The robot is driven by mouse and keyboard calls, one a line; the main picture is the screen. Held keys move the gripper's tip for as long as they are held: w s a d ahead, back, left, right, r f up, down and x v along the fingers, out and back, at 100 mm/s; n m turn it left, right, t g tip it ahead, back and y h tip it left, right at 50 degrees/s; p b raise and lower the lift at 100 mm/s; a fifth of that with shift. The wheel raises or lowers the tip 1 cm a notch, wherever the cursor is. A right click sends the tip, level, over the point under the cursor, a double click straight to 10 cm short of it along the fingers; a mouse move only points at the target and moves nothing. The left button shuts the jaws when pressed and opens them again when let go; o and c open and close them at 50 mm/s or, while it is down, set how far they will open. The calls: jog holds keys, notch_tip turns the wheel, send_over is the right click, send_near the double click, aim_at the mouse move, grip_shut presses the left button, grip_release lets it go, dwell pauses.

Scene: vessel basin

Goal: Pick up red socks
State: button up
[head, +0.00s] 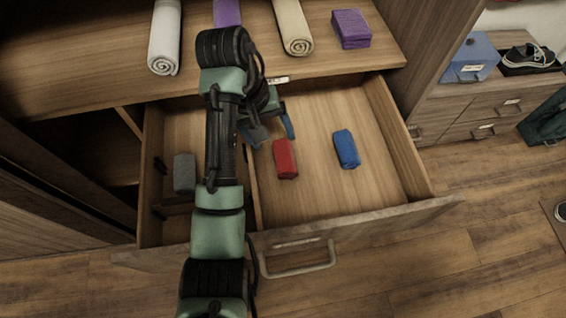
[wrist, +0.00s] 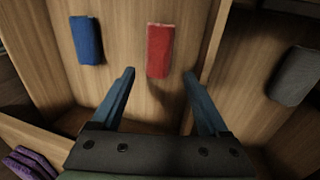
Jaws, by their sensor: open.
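The red socks (head: 285,159), a small folded bundle, lie on the floor of the open drawer (head: 385,150), just right of its divider. In the wrist view the red socks (wrist: 160,50) lie ahead of my gripper, between the lines of its two fingers and apart from them. My gripper (head: 268,130) is over the drawer, behind and slightly left of the red socks in the head view. Its fingers (wrist: 157,85) are spread open with nothing between them in the wrist view. My arm hides part of the drawer's left compartment.
Blue socks (head: 346,149) lie right of the red ones. Grey socks (head: 184,173) lie in the left compartment beyond the divider (wrist: 214,45). A shelf above the drawer holds rolled towels (head: 293,27) and a purple folded bundle (head: 351,29). The drawer's walls surround the socks.

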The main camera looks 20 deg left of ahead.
aim_at(279, 150)
jog(key=b+x, duration=0.1)
jog(key=x, duration=0.6)
jog(key=shift+f+b, duration=0.1)
jog(key=shift+b, duration=0.2)
jog(key=c, duration=1)
